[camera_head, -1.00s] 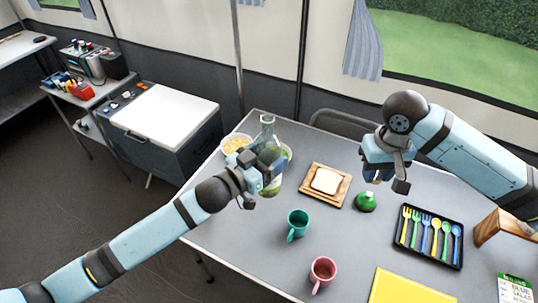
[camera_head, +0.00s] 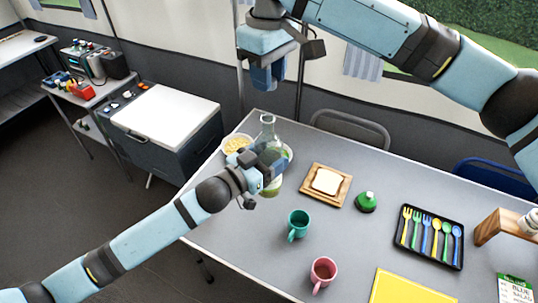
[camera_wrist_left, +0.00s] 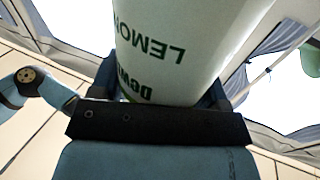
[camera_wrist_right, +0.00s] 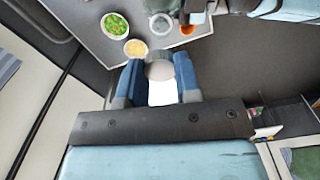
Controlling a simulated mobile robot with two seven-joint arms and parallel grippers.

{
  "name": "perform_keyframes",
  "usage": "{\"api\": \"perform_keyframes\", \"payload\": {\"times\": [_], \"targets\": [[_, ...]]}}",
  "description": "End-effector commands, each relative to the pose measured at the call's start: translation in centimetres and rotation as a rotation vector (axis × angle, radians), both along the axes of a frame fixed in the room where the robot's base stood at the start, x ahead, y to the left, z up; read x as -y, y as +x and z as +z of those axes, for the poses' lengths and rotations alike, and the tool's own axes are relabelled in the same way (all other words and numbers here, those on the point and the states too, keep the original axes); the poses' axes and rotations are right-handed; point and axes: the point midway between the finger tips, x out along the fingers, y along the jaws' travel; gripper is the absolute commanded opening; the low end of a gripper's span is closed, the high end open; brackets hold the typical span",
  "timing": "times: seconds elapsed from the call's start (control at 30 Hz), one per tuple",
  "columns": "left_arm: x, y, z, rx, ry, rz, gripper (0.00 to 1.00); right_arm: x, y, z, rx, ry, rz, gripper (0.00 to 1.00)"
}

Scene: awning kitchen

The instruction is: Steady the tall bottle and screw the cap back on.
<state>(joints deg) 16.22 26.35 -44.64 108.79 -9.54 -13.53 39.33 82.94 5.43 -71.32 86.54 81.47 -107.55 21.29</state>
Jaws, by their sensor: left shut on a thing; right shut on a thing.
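The tall clear bottle (camera_head: 267,132) stands upright near the table's far left corner, and its neck shows no cap. My left gripper (camera_head: 268,168) is shut around its lower body. In the left wrist view the bottle's pale label with dark green lettering (camera_wrist_left: 185,45) fills the space between the fingers. My right gripper (camera_head: 267,78) is raised beyond and above the bottle, apart from it, fingers down. In the right wrist view it is shut on a greyish round piece, seemingly the cap (camera_wrist_right: 159,69). The fingers hide the cap in the head view.
A bowl of yellow food (camera_head: 236,144) stands left of the bottle; a bowl of green food (camera_wrist_right: 116,26) is partly hidden behind it. A bread board (camera_head: 326,198), green squat bottle (camera_head: 366,203), teal mug (camera_head: 298,222) and cutlery tray (camera_head: 432,262) lie to the right.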

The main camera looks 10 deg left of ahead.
Motion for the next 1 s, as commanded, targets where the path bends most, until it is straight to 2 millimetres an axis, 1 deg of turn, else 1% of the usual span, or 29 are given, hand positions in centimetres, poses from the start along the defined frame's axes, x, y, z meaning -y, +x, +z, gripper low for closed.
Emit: {"api": "perform_keyframes", "payload": {"times": [0.33,0.47,0.57,0.8,0.9,1.0], "targets": [[0.0,0.0,0.1,0.001,-0.001,0.0,0.26,-0.1,0.0,0.1,-0.001,0.001,0.005,0.09],[0.0,0.0,0.1,0.001,-0.001,0.0,0.26,-0.1,0.0,-0.2,-0.001,0.001,0.004,0.09],[0.0,0.0,0.1,0.001,-0.001,0.0,0.26,-0.1,0.0,-0.8,-0.001,0.0,0.004,0.09],[0.0,0.0,0.1,0.001,-0.001,0.0,0.26,-0.1,-0.1,-3.1,-0.001,0.0,0.004,0.09],[0.0,0.0,0.1,0.001,-0.001,0.0,0.26,-0.1,-0.1,-3.7,-0.001,0.001,0.004,0.09],[0.0,0.0,0.1,0.001,-0.001,0.0,0.26,-0.1,-0.1,-3.9,0.001,0.001,0.004,0.09]]}}
